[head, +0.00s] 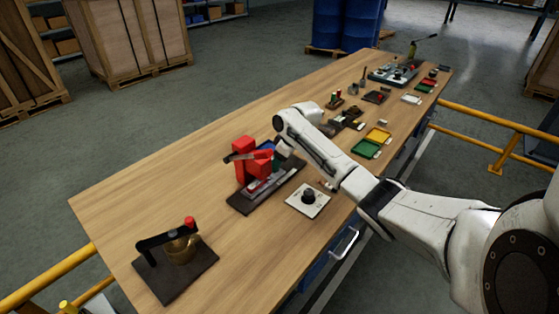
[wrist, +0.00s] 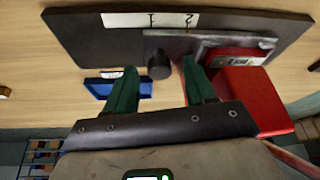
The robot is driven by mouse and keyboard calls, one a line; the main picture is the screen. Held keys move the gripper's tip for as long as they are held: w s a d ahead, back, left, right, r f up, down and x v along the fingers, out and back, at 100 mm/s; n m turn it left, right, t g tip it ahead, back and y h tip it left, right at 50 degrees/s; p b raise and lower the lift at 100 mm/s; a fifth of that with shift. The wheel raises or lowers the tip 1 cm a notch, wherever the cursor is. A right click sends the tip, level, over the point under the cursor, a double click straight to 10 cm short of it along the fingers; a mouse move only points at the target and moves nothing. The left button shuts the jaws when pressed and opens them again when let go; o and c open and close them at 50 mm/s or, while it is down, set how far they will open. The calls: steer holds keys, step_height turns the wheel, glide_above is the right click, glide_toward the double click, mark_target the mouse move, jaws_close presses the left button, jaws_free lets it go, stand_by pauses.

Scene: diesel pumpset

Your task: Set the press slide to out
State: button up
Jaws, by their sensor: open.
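The red press (head: 243,165) stands on a dark base plate (head: 241,207) near the middle of the bench, with a grey slide low on it. In the wrist view the dark base (wrist: 85,40) carries a white label with "1" and "2", a grey metal slide (wrist: 190,42) and a red block (wrist: 240,57). A black knob (wrist: 158,66) shows between my green fingertips, with gaps on both sides; I cannot tell its depth. My gripper (wrist: 158,76) is open and empty. In the head view the press and my wrist partly hide the fingers.
A white plate with a black knob (head: 308,196) lies just right of the press. A black lever device with a brass cup (head: 182,247) stands front left. Green and yellow trays (head: 378,135) lie farther back. A blue item (wrist: 104,88) is near my fingers.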

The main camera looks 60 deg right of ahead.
jaws_close()
stand_by(0.5)
